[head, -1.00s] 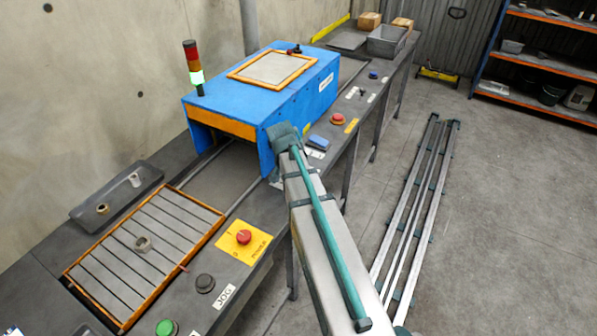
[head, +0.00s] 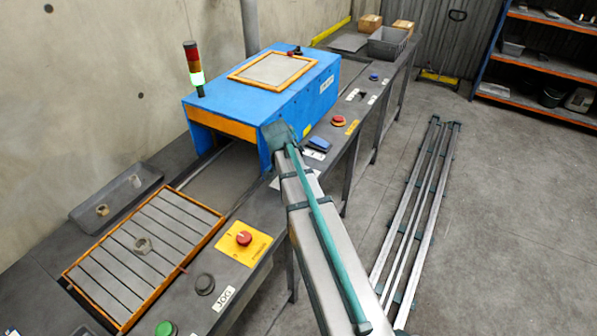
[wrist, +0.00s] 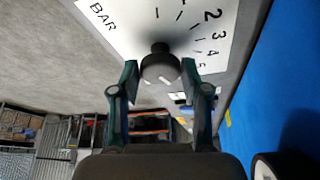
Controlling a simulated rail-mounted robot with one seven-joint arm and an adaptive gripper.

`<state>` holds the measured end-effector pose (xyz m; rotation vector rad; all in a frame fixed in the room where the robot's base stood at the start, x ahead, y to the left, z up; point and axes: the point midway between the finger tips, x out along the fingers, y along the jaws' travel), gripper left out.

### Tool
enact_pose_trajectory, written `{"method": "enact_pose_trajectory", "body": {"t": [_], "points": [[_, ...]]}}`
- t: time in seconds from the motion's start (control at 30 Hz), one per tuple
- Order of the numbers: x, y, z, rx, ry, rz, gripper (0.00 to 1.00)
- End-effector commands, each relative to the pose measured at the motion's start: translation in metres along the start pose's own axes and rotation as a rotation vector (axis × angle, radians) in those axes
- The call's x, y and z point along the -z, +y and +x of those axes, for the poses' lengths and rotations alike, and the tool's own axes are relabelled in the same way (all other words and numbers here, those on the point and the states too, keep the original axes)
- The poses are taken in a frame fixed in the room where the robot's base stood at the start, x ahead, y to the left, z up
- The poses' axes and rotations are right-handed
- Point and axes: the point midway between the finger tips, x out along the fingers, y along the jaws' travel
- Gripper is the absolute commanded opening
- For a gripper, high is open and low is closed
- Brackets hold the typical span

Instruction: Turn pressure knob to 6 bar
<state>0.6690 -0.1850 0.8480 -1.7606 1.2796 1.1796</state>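The dark round pressure knob (wrist: 160,66) stands out from a white scale plate (wrist: 120,28) in the wrist view. The plate reads BAR at left, with numbers 2, 3, 4 and 5 visible at right; I cannot make out a 6. The knob face carries light marks, but its exact setting is unclear. My gripper (wrist: 160,76) has one fingertip on each side of the knob, very close to it. I cannot tell whether both fingers press on it. In the head view my arm hides the knob and fingers.
The blue machine (head: 255,90) stands right beside my wrist, its blue wall (wrist: 285,80) filling the wrist view's right side. A red button on a yellow POWER plate (head: 232,254) sits on the bench nearer me. Open floor (head: 500,220) lies to the right.

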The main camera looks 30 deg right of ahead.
Motion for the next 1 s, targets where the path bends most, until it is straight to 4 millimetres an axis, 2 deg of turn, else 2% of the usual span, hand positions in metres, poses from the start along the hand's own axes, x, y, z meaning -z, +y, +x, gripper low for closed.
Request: {"method": "enact_pose_trajectory", "body": {"t": [0.03, 0.1, 0.4, 0.57, 0.67, 1.0], "points": [[0.0, 0.0, 0.0, 0.0, 0.0, 0.0, 0.58], [0.0, 0.0, 0.0, 0.0, 0.001, -0.001, 0.67], [0.001, 0.0, -0.001, 0.001, 0.002, -0.002, 0.67], [0.001, -0.001, -0.01, 0.003, 0.003, -0.002, 0.67], [0.001, 0.0, -0.023, 0.003, 0.003, -0.002, 0.67], [0.001, 0.0, -0.084, 0.003, 0.002, -0.001, 0.67]]}}
